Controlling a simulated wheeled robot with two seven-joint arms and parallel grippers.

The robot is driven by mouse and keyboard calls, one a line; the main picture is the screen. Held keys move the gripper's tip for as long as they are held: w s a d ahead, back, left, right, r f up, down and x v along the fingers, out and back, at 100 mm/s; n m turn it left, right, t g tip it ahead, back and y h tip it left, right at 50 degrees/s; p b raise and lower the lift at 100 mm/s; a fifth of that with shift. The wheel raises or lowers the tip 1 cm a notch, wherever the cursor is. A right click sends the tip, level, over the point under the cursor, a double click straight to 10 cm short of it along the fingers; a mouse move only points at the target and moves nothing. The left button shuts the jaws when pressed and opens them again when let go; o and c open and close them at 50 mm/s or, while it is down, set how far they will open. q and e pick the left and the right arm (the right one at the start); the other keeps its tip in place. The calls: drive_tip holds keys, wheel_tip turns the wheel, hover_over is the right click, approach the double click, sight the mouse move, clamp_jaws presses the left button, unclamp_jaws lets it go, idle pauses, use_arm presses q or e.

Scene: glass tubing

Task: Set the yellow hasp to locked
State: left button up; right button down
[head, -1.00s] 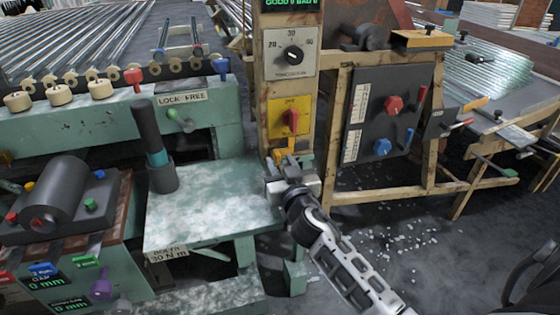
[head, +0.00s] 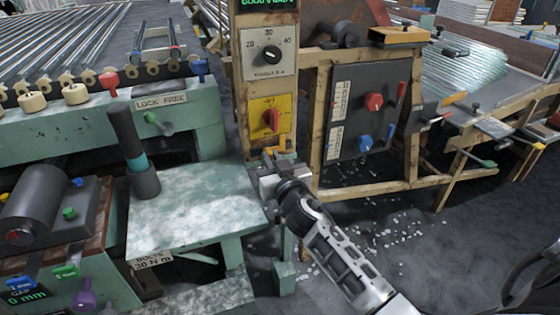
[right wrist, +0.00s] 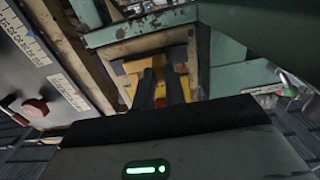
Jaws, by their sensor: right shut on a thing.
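The yellow hasp (head: 284,153) is low on the wooden post, just below the yellow plate with a red switch. My right gripper (head: 268,168) reaches it from below and is shut on it. In the right wrist view, yellow metal (right wrist: 158,70) shows between and beside the dark fingers of my right gripper (right wrist: 162,85). The fingers hide much of the hasp, and I cannot tell its position. My left gripper is not in view.
The post carries the red switch (head: 272,119) and a dial plate (head: 269,54) above. A green bench (head: 190,205) stands to the left. A dark panel with red and blue knobs (head: 375,101) is to the right. Glass shards (head: 400,222) lie on the floor.

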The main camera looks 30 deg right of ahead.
drive_tip(key=shift+d+f, duration=0.1)
drive_tip(key=shift+d, duration=0.15)
drive_tip(key=c, duration=1.4)
unclamp_jaws()
drive_tip(key=shift+c, duration=0.2)
drive_tip(key=shift+s, duration=0.1)
drive_tip(key=s+a, duration=0.2)
drive_tip(key=s, duration=1.3)
drive_tip(key=shift+s+a, duration=0.3)
drive_tip(key=shift+s, duration=0.05)
